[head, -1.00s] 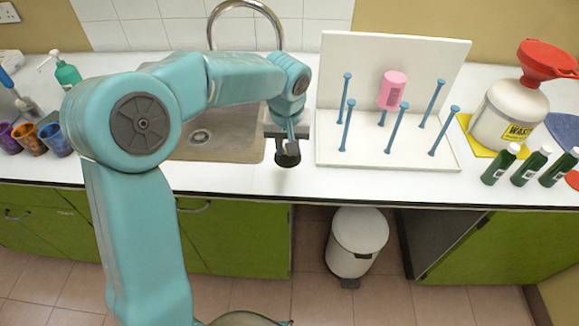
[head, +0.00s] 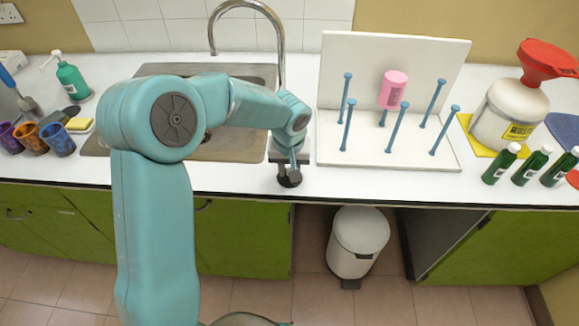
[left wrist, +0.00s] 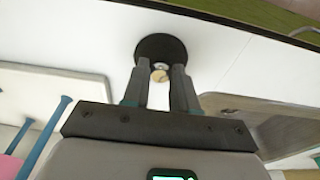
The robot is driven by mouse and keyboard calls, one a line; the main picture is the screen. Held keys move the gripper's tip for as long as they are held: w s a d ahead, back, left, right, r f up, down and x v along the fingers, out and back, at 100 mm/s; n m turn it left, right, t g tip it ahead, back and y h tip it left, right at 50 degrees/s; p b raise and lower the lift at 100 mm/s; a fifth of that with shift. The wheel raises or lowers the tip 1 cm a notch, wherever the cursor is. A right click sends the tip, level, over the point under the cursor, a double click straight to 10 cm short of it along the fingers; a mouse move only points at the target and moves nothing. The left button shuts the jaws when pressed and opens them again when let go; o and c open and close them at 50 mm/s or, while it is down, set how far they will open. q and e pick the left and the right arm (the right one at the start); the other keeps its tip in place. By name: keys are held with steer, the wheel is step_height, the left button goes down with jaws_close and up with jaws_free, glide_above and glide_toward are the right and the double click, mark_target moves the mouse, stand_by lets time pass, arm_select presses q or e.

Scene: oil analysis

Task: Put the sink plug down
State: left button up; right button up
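The sink plug (head: 289,181) is a dark round disc at the counter's front edge, between the sink and the white drying rack. In the left wrist view the black sink plug (left wrist: 172,43) has a small tan-and-metal knob at its middle. My left gripper (head: 289,168) points down at it. In the left wrist view the two grey fingers of my left gripper (left wrist: 161,68) stand either side of the knob, close about it. I cannot tell whether the disc touches the counter. My right gripper is not in view.
The steel sink (head: 230,148) lies left of the plug, partly behind my arm. The drying rack (head: 400,158) with blue pegs and a pink cup (head: 392,90) is close on the right. A white bin (head: 356,240) stands below on the floor. The counter (head: 240,178) is narrow here.

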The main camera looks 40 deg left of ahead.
mark_target(289, 184)
arm_select(q)
steer(key=o, duration=0.3)
step_height(289, 184, up, 12)
steer(key=s, duration=0.1)
steer(key=shift+s+d+r, duration=0.15)
steer(key=shift+s+d, duration=0.15)
steer(key=shift+d, duration=0.15)
steer(key=shift+w, duration=0.1)
steer(key=shift+s, duration=0.2)
